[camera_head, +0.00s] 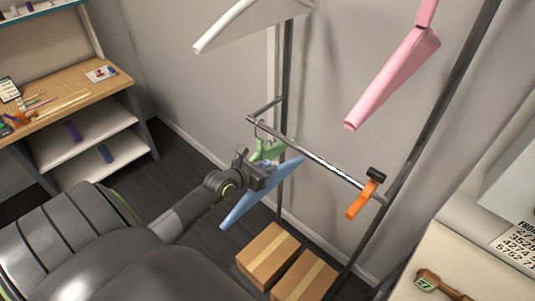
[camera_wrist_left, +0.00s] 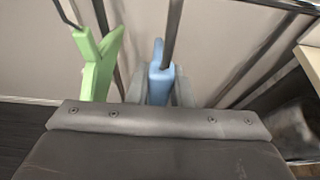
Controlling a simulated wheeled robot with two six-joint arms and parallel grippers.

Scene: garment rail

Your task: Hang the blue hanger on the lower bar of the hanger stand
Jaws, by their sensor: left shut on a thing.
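The blue hanger (camera_head: 250,202) is tilted in the head view, just below the left part of the lower bar (camera_head: 325,163). My left gripper (camera_head: 262,176) is shut on it near its top. In the left wrist view the blue hanger (camera_wrist_left: 160,86) sits between the two grey fingers, with a dark rod rising above it. Whether its hook touches the bar cannot be told. A green hanger (camera_head: 269,149) is at the bar's left end, close behind my gripper; it also shows left of the fingers in the left wrist view (camera_wrist_left: 96,70). My right gripper is not in view.
An orange hanger (camera_head: 359,202) is at the bar's right end. White (camera_head: 245,22) and pink (camera_head: 392,80) hangers are higher up. Cardboard boxes (camera_head: 268,254) stand below. A shelf desk (camera_head: 85,97) is at left, a light counter (camera_head: 445,262) at right. The bar's middle is clear.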

